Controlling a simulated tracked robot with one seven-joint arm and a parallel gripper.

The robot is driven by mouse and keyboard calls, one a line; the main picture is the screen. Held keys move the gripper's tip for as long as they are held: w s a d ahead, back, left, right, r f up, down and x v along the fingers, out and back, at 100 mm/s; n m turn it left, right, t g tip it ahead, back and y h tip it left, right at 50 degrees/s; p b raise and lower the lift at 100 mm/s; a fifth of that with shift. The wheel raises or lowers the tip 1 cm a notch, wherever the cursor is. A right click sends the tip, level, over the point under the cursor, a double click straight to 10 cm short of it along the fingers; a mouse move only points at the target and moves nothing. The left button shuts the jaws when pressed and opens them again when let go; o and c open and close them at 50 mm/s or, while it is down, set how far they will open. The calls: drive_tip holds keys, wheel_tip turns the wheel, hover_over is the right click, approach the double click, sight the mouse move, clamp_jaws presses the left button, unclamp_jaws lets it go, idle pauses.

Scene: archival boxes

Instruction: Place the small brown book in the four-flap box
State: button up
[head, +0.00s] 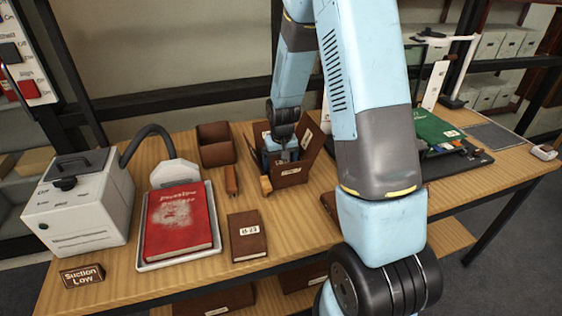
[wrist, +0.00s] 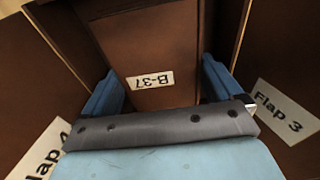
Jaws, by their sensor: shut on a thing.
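The brown four-flap box (head: 290,174) stands open on the wooden table, in the middle of the head view. My gripper (head: 281,150) is down in its opening. In the wrist view my gripper (wrist: 160,88) is shut on a small brown book (wrist: 150,50) with a B-37 label, one blue finger on each side. Box flaps labelled Flap 4 (wrist: 30,125) and Flap 3 (wrist: 290,75) stand out on either side of it. The book's lower end is hidden, so I cannot tell whether it touches the box floor.
Another brown book (head: 248,247), labelled B-23, lies in front of the box. A red book (head: 178,221) rests in a white tray (head: 140,264) beside a white suction machine (head: 82,205). A small open brown box (head: 217,153) stands left of the four-flap box.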

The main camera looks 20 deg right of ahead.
drive_tip(key=shift+f, duration=0.15)
drive_tip(key=o, duration=0.9)
drive_tip(key=shift+o, duration=0.2)
drive_tip(key=s+r+t, duration=0.1)
drive_tip(key=s+r, duration=0.4)
drive_tip(key=r, duration=0.4)
drive_tip(key=s+r, duration=0.4)
drive_tip(key=r, duration=0.5)
drive_tip(key=s+r+t, duration=0.1)
drive_tip(key=s+r, duration=0.4)
drive_tip(key=r, duration=0.4)
drive_tip(key=s+r+t, duration=0.1)
drive_tip(key=s+r, duration=0.2)
drive_tip(key=s, duration=0.4)
drive_tip(key=s+r+t, duration=0.1)
drive_tip(key=s+r, duration=0.2)
drive_tip(key=s, duration=0.4)
drive_tip(key=shift+s+d+r, duration=0.15)
drive_tip(key=shift+r, duration=0.1)
